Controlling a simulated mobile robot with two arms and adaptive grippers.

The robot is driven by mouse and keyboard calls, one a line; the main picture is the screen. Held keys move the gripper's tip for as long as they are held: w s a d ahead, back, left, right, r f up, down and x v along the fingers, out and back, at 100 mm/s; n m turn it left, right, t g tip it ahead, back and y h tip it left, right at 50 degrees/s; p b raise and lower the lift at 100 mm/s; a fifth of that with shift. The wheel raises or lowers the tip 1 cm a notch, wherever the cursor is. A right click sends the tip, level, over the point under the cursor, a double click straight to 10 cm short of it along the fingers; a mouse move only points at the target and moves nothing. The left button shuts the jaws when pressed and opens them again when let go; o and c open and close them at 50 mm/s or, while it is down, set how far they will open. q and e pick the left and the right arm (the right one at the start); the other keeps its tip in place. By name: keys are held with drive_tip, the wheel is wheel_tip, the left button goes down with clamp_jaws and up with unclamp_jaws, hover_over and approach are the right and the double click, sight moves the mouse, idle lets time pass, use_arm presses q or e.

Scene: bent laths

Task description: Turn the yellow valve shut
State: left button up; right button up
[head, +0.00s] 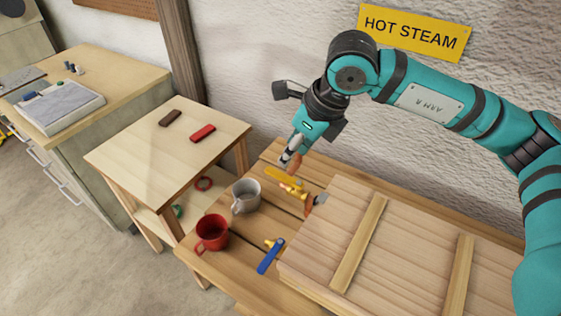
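The yellow valve (283,176) has a flat yellow lever and a brass body, and lies among the bench slats beside a large wooden board. My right gripper (290,160) reaches down from the upper right, with its fingertips just above and behind the yellow lever. A small orange-brown piece shows at the fingertips; I cannot tell whether it is held. Whether the fingers touch the lever is too small to tell. A second valve with a blue lever (271,256) sits nearer the front. My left gripper is out of view.
A grey mug (245,196) and a red mug (212,232) stand left of the valves. The wooden crate-like board (335,235) lies right of them. A yellow "HOT STEAM" sign (414,33) is on the wall. A side table (160,160) holds brown and red blocks.

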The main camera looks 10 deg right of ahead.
sight(277, 173)
drive_tip(key=p+x, duration=0.1)
drive_tip(key=x, duration=0.2)
drive_tip(key=shift+a+f, duration=0.15)
drive_tip(key=shift+f, duration=0.1)
drive_tip(key=x, duration=0.3)
drive_tip(key=shift+w+f+p, duration=0.1)
drive_tip(key=shift+f+p, duration=0.1)
drive_tip(key=shift+p, duration=0.2)
drive_tip(key=shift+w+a+f, duration=0.1)
drive_tip(key=shift+f, duration=0.25)
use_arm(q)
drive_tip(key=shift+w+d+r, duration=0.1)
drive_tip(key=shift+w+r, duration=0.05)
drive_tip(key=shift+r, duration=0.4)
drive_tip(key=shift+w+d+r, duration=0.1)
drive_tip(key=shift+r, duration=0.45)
use_arm(e)
drive_tip(key=shift+c, duration=0.5)
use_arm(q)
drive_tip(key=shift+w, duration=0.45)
use_arm(e)
clamp_jaws()
